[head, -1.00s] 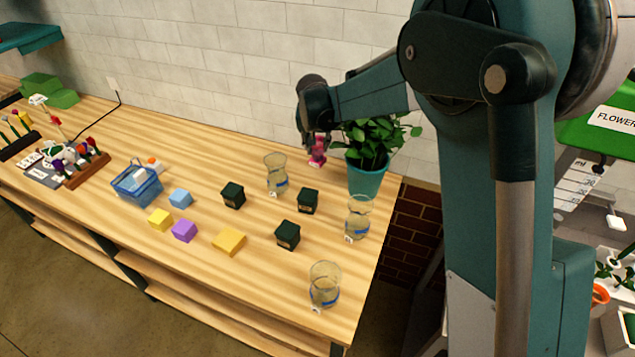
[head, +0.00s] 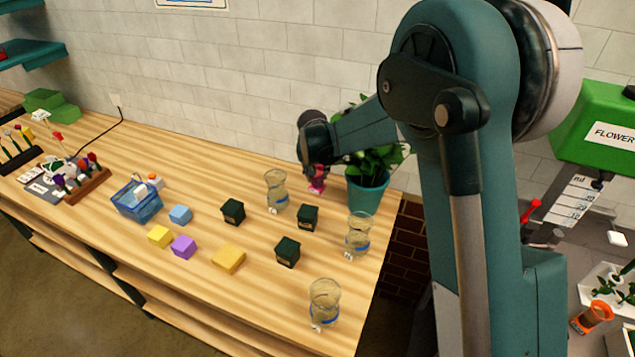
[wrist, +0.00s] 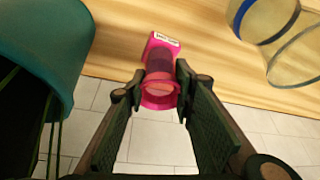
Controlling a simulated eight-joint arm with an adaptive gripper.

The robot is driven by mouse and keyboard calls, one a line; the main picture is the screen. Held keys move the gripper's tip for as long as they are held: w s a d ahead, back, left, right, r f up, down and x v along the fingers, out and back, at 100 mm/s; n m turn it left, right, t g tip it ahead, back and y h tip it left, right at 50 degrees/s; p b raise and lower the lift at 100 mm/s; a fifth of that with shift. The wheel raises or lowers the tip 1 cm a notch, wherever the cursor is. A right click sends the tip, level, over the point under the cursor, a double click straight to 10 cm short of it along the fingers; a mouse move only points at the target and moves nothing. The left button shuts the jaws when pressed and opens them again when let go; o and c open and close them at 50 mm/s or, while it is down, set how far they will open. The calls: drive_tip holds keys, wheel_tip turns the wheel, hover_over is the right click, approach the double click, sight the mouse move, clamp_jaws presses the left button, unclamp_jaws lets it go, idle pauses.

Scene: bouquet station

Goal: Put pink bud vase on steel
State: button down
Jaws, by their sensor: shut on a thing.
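The pink bud vase (wrist: 158,62) is held between the fingertips of my gripper (wrist: 158,88) in the wrist view. Its open rim faces the wrist camera, and a pale label shows on its far end. In the head view the vase (head: 317,186) hangs below my gripper (head: 317,172), by the back of the wooden table, left of the potted plant. I cannot tell whether it touches the tabletop. A grey surface (head: 575,340) at the far right may be the steel; it is partly cut off by the picture edge.
The teal plant pot (head: 366,196) stands close to the vase. Clear glass vases (head: 277,190), dark green boxes (head: 288,252) and coloured blocks (head: 228,259) cover the table's right half. An orange pot (head: 592,317) and a white tray (head: 606,283) are on the grey surface.

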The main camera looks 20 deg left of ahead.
sight(317, 182)
drive_tip(key=shift+f, duration=2.2)
drive_tip(key=shift+f, duration=0.2)
drive_tip(key=c, duration=1.9)
unclamp_jaws()
drive_tip(key=shift+c, duration=0.2)
drive_tip(key=shift+r, duration=0.15)
drive_tip(key=v, duration=0.7)
drive_tip(key=shift+s+r, duration=0.2)
drive_tip(key=shift+o, duration=0.5)
